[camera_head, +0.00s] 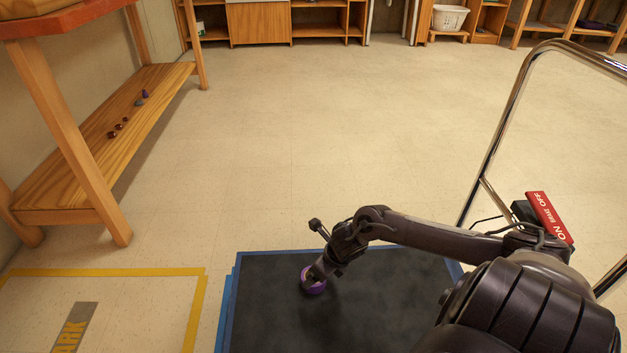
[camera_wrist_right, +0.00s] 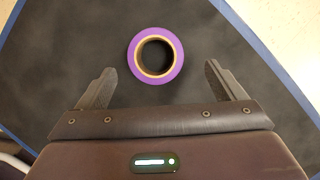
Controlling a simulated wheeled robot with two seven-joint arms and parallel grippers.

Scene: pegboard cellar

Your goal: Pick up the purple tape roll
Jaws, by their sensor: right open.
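The purple tape roll (camera_head: 314,286) lies flat on a dark mat with blue edges (camera_head: 260,310). In the right wrist view the tape roll (camera_wrist_right: 177,66) shows its purple outside and tan inner ring, hole facing the camera. My right gripper (camera_head: 312,280) is over the roll in the head view and partly hides it. In the wrist view the right gripper (camera_wrist_right: 158,82) is open, one finger on each side and the roll centred ahead between them. The fingers appear apart from the roll. My left gripper is not in view.
A wooden bench (camera_head: 110,135) with several small items on its lower shelf stands at left. Yellow tape (camera_head: 196,310) marks the floor at lower left. The floor beyond the mat is clear.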

